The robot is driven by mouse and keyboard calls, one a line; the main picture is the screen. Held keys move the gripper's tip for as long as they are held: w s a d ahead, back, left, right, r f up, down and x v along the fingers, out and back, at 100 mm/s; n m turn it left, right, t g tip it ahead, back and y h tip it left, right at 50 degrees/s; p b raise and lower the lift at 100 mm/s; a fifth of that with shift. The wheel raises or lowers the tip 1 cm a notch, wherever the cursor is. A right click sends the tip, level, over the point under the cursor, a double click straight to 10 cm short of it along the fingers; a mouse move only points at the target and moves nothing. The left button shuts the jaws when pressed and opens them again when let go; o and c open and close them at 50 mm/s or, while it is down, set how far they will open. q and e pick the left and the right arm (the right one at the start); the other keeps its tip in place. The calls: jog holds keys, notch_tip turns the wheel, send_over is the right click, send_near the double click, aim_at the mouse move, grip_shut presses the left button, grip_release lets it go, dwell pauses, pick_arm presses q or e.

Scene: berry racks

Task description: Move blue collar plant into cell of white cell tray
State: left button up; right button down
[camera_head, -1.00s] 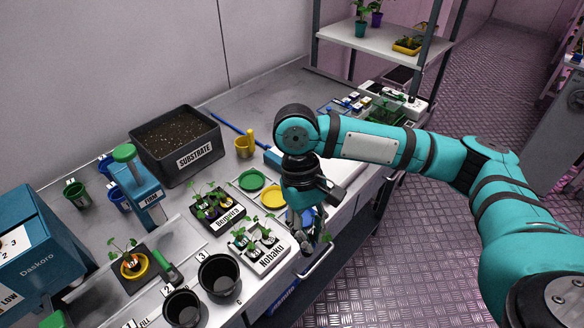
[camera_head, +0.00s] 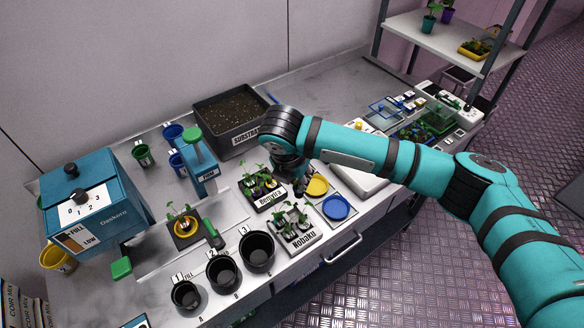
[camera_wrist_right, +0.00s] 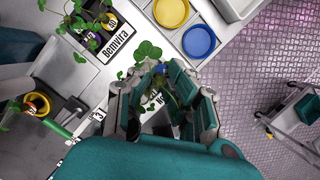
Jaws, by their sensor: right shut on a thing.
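The white cell tray (camera_head: 303,243), labelled Nobaku, stands near the front edge of the bench and holds several green seedlings. My right gripper (camera_head: 299,188) is just behind it, between the black Benvira tray (camera_head: 270,200) and the colored saucers. In the right wrist view my right gripper (camera_wrist_right: 162,95) is shut on a leafy plant (camera_wrist_right: 147,52) with a bit of blue, seemingly its collar, between the fingers. The fingers hide most of it and part of the white tray below. My left gripper is not in view.
A yellow saucer (camera_head: 317,186) and a blue saucer (camera_head: 337,207) lie right of the gripper. Several black pots (camera_head: 257,252) stand along the front. The substrate box (camera_head: 230,118) and a blue pump dispenser (camera_head: 200,170) are behind. A yellow-collar plant (camera_head: 183,224) sits left.

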pick_arm(q)
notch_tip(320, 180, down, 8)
jog(key=b, duration=0.8)
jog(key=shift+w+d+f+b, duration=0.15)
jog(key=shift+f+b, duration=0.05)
jog(key=shift+b, duration=0.15)
pick_arm(e)
jog(key=shift+n, duration=0.9)
jog(key=shift+w+a+f, duration=0.1)
jog(key=shift+a+f, duration=0.05)
jog(key=shift+f, duration=1.9)
jog(key=shift+w+a+f, duration=0.1)
jog(key=shift+a+f, duration=0.1)
jog(key=shift+f, duration=1.8)
jog(key=shift+w+a+f, duration=0.1)
jog(key=shift+a+f, duration=0.05)
jog(key=shift+f, duration=1.9)
jog(key=c, duration=1.2)
grip_release()
jog(key=shift+c, duration=0.2)
pick_arm(q)
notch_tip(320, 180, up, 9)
jog(key=p, duration=0.9)
pick_arm(e)
notch_tip(320, 180, up, 9)
